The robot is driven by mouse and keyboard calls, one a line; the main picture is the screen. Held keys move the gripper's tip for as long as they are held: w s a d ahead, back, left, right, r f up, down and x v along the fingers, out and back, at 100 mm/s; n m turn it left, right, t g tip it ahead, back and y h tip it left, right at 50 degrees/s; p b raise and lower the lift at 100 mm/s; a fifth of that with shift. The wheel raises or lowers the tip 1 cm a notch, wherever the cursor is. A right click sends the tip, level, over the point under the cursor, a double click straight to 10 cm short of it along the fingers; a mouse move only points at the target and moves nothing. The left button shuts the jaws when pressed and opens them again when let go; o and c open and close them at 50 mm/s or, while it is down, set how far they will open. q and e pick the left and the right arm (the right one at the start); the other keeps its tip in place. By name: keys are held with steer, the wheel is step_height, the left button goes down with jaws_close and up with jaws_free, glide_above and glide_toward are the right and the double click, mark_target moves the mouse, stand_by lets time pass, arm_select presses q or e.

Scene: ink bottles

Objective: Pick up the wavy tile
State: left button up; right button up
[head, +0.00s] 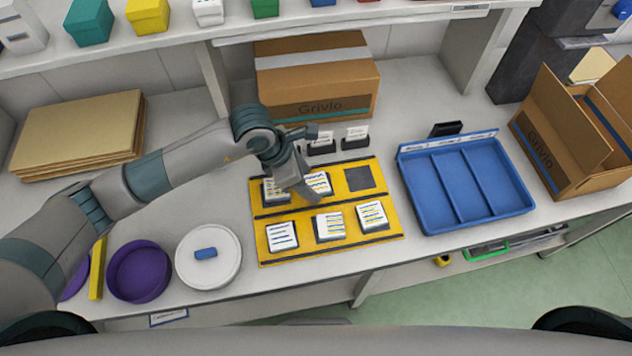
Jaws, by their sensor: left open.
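A yellow board (330,252) lies on the worktop with white square tiles marked with fine lines. The front row has a left tile (281,237), a middle tile (330,226) and a right tile (372,214). In the back row a left tile (270,190) and a middle tile (319,182) are partly hidden by my left gripper. The lines are too small to tell which tile is wavy. My left gripper (312,197) is open, pointing down over the back row between those two tiles; contact cannot be told. My right gripper is not in view.
A dark empty square (359,178) fills the board's back right spot. A blue divided tray (463,185) stands right of the board. A white round lid (208,271) and purple bowl (138,272) stand left. Small card holders (355,138) and a closed carton (318,80) stand behind.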

arm_select(q)
steer(key=shift+c, duration=0.7)
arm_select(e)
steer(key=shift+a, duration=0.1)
arm_select(q)
steer(key=c, duration=0.5)
steer(key=shift+c, duration=1.2)
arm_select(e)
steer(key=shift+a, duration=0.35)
arm_select(q)
steer(key=shift+r, duration=0.15)
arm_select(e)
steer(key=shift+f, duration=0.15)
